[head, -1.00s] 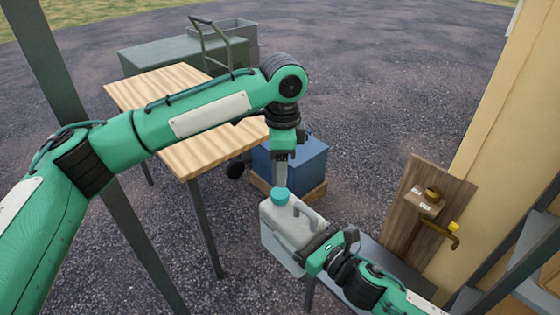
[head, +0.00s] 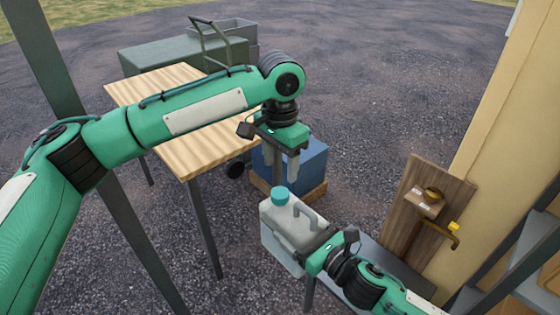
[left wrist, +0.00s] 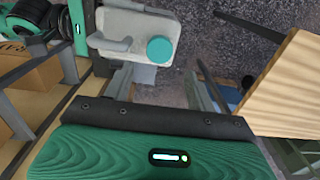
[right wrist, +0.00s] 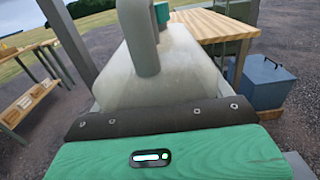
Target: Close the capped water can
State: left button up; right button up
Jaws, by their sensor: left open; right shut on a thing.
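The water can (head: 287,230) is a pale, translucent jug with a handle. Whether the cap is tight cannot be told. My left gripper (head: 284,176) points down just above the cap, open and empty. In the left wrist view the cap (left wrist: 160,50) lies beyond the parted fingers. My right gripper (head: 316,250) is shut on the can at its right end. The can (right wrist: 165,75) fills the middle of the right wrist view; its fingertips are hidden there.
A wooden-topped table (head: 190,150) stands to the left. A wooden board with a brass tap (head: 440,232) is at right, by a cream wall. The gravel beyond is open.

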aim_at(280, 192)
pick_arm(q)
jog(key=shift+f, duration=3.95)
jog(key=shift+c, duration=0.3)
jog(key=c, duration=1)
jog(key=shift+o, duration=0.2)
jog(key=shift+m, duration=0.7)
jog(key=o, duration=1.2)
jog(key=shift+c, duration=0.2)
jog(key=shift+r, duration=0.1)
notch_tip(280, 192, up, 12)
jog(key=shift+w, duration=0.15)
